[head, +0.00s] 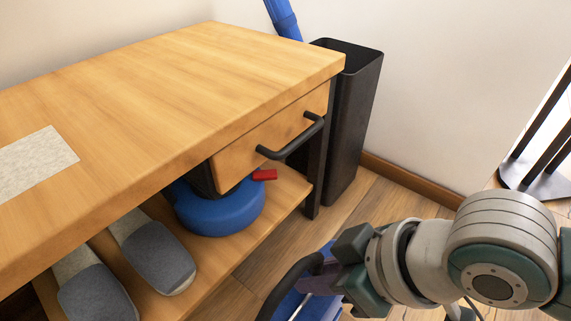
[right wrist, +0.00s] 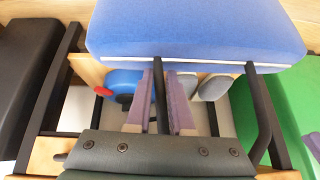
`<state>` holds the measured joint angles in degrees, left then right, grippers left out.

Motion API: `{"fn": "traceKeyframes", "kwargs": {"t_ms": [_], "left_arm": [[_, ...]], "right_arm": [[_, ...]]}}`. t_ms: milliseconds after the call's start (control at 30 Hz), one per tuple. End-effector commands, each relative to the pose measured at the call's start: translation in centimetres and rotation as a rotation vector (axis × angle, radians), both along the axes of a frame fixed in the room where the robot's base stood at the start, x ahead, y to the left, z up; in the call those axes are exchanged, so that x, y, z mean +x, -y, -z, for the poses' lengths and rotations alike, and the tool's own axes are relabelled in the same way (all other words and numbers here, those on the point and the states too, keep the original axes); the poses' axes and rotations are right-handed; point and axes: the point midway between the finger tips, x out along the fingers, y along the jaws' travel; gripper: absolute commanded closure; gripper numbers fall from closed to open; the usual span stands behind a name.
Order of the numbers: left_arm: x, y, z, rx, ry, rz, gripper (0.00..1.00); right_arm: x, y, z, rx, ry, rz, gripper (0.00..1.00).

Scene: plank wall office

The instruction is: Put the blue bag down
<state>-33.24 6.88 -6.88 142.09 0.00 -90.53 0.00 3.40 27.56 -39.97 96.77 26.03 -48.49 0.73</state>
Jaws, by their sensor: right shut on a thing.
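The blue bag (head: 288,306) hangs at the bottom edge of the head view, mostly cut off by the frame and partly hidden by my right gripper. In the right wrist view the bag (right wrist: 200,35) fills the top, with a pale seam along its edge. My right gripper (head: 318,278) is shut on the bag's black handle. In the right wrist view its purple fingers (right wrist: 160,100) stand on either side of a black strap. The bag is in front of the wooden bench, to the right of its lower shelf. My left gripper is not in view.
The wooden bench (head: 180,75) has a drawer with a black handle (head: 292,143). Its shelf holds a round blue object (head: 222,210) and grey-soled slippers (head: 155,255). A black bin (head: 355,120) stands beyond. A green object (right wrist: 285,110) shows at right. Some wooden floor (head: 385,190) is clear.

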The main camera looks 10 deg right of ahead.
Motion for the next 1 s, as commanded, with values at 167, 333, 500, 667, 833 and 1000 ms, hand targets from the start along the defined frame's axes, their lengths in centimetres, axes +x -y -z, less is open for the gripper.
{"fn": "traceKeyframes", "kwargs": {"t_ms": [167, 333, 500, 667, 833, 1000], "left_arm": [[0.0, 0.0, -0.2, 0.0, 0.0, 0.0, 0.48], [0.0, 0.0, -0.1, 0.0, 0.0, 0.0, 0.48], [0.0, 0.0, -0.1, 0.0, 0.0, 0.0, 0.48], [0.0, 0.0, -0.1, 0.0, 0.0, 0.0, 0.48], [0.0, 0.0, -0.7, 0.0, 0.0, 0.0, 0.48], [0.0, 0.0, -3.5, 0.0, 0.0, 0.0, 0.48]], "right_arm": [[0.3, -0.3, -0.6, 0.014, 0.009, 0.002, 1.0], [-0.1, 0.0, 0.1, -0.001, -0.002, -0.001, 0.68], [-0.1, 0.0, 0.1, -0.001, -0.002, -0.001, 0.5], [-0.1, 0.0, 0.1, -0.001, -0.002, -0.001, 0.5], [-0.2, 0.2, -0.6, -0.002, -0.002, 0.0, 0.5], [-1.4, 1.2, -3.5, -0.003, -0.004, -0.001, 0.5]]}}
